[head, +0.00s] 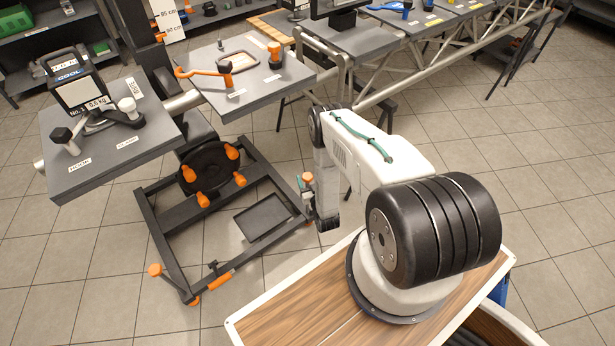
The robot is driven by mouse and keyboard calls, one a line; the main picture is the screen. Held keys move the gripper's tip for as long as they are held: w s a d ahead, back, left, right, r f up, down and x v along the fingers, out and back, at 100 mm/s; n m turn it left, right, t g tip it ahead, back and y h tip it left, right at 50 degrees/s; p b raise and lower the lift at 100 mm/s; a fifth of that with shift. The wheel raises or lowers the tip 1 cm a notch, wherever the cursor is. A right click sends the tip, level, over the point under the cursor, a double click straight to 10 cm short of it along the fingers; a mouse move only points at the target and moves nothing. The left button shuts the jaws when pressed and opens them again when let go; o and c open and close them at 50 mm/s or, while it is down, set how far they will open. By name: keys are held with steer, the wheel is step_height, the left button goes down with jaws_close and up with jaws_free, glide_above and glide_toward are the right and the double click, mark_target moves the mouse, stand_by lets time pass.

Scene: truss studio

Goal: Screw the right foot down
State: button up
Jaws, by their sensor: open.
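A dark steel floor frame (168,243) stands on the tiles left of my base. An orange knob (307,177) tops the foot at its right corner; the foot's lower part is partly covered by my wrist. Another orange knob (154,270) tops the foot at the frame's left corner. My gripper (308,192) is low beside the right corner, close to that foot. Its jaws are open, but they are small and partly hidden, so I cannot tell whether they are around the foot or touching it.
A black round plate with several orange knobs (202,200) sits on the frame, beside a dark tray (263,217). An orange-handled clamp (218,281) is on the front bar. Grey tables (160,153) (290,75) overhang the frame's back. Tiled floor is clear at right.

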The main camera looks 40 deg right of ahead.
steer(key=shift+w+d, duration=0.15)
steer(key=shift+w, duration=0.5)
steer(key=c, duration=1)
steer(key=shift+o, duration=0.2)
